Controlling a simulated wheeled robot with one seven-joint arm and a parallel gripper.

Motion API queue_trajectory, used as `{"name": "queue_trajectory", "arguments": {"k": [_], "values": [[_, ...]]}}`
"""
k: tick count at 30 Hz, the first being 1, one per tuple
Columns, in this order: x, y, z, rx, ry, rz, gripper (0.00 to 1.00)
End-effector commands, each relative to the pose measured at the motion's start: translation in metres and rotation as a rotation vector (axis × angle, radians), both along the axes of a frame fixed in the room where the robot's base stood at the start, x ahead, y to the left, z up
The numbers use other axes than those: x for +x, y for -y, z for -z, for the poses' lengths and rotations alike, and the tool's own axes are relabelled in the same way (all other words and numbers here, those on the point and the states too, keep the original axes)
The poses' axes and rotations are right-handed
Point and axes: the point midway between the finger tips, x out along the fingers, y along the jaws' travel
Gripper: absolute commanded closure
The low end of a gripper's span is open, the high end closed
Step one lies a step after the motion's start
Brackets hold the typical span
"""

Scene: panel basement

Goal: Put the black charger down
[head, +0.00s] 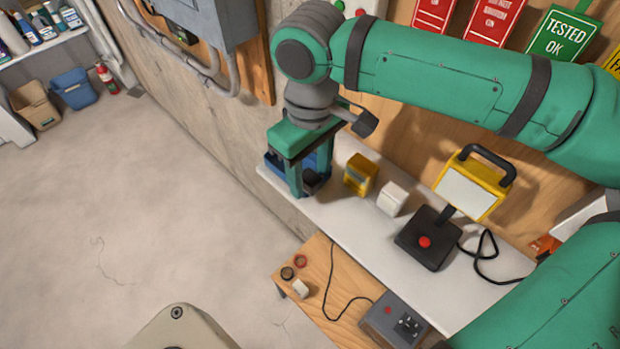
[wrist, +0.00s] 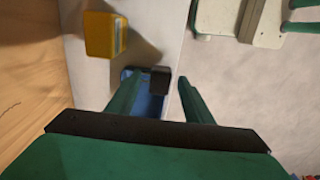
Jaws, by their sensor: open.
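The black charger (wrist: 159,80) is a small dark block at the blue tray (wrist: 150,107) on the white shelf; in the wrist view it shows between my two fingers, nearer the right one. In the head view it is a dark shape (head: 310,179) beside my gripper (head: 309,182), partly hidden by it. The blue tray also shows in the head view (head: 272,163), behind and left of my fingers. My gripper (wrist: 153,90) is open, pointing down over the tray, with gaps visible between the fingers and the charger.
On the white shelf (head: 335,215), right of my gripper, stand a yellow block (head: 360,174), a white block (head: 391,198) and a yellow work lamp (head: 472,186) on a black base. The wooden wall is close behind. A lower wooden bench (head: 318,280) holds a grey socket box (head: 394,319).

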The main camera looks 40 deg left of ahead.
Motion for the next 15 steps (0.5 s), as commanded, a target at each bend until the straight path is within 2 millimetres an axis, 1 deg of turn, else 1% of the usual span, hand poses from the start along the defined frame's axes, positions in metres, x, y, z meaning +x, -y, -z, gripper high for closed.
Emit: {"name": "queue_trajectory", "arguments": {"k": [3, 8, 9, 11, 12, 13, 14, 15], "values": [[-0.0002, -0.0004, 0.0034, 0.000, 0.001, -0.001, 0.53], [-0.0001, -0.0005, 0.0032, 0.000, 0.001, -0.001, 0.53], [-0.0001, -0.0005, 0.0031, 0.000, 0.001, -0.001, 0.63], [-0.0001, -0.0005, 0.0030, 0.000, 0.000, -0.001, 0.77], [-0.0001, -0.0005, 0.0030, 0.000, 0.000, -0.001, 0.87], [-0.0001, -0.0005, 0.0030, 0.000, 0.000, -0.001, 0.94], [-0.0001, -0.0005, 0.0030, 0.000, 0.000, -0.001, 0.97], [-0.0001, -0.0005, 0.0029, 0.000, 0.000, -0.001, 0.97]]}}
